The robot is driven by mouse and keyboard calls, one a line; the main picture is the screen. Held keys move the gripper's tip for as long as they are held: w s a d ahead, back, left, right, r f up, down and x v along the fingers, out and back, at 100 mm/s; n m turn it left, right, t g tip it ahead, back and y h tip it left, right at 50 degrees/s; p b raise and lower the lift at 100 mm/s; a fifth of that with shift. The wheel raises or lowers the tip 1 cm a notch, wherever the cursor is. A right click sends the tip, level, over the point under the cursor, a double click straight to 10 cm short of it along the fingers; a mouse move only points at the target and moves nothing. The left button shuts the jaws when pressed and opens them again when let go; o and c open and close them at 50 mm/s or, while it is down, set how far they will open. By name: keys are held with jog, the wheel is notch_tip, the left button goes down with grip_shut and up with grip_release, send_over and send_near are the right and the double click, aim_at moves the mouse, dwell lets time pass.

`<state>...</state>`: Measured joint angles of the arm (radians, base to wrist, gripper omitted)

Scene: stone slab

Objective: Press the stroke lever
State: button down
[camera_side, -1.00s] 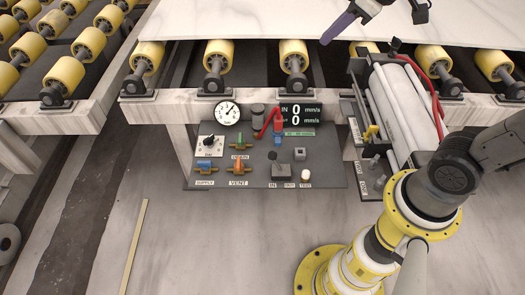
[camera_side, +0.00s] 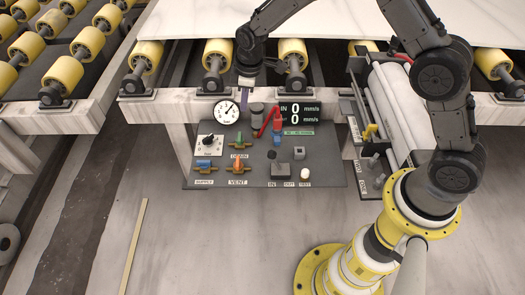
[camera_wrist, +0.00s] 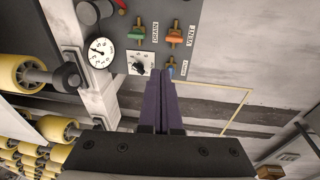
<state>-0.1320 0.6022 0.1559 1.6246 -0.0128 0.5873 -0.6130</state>
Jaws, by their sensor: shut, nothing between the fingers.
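The grey control panel (camera_side: 215,175) lies flat under the slab edge in the side view. No readable label says which is the stroke lever. My gripper (camera_side: 240,103) has its purple fingers shut and empty, by the gauge (camera_side: 227,112) and left of the red lever. In the wrist view my gripper (camera_wrist: 163,75) points towards the selector knob (camera_wrist: 140,65) and the blue SUPPLY valve (camera_wrist: 170,70). I cannot tell whether it touches anything.
The panel also carries a green DRAIN valve (camera_side: 240,141), an orange VENT valve (camera_side: 238,166), a white TEST button (camera_side: 305,174) and a display (camera_side: 300,114) reading 0. Yellow rollers (camera_side: 217,53) and a pale slab (camera_side: 185,22) lie behind. The floor in front is open.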

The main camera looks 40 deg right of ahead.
aim_at(275, 161)
jog(key=s+a+f+g, duration=0.1)
jog(key=s+f+g, duration=0.1)
jog(key=f, duration=0.8)
jog(key=shift+s, duration=0.5)
notch_tip(275, 161, down, 9)
jog(key=s+d, duration=0.2)
jog(key=shift+s+d+r, duration=0.15)
jog(key=shift+s+d, duration=0.2)
jog(key=shift+s+d+r, duration=0.1)
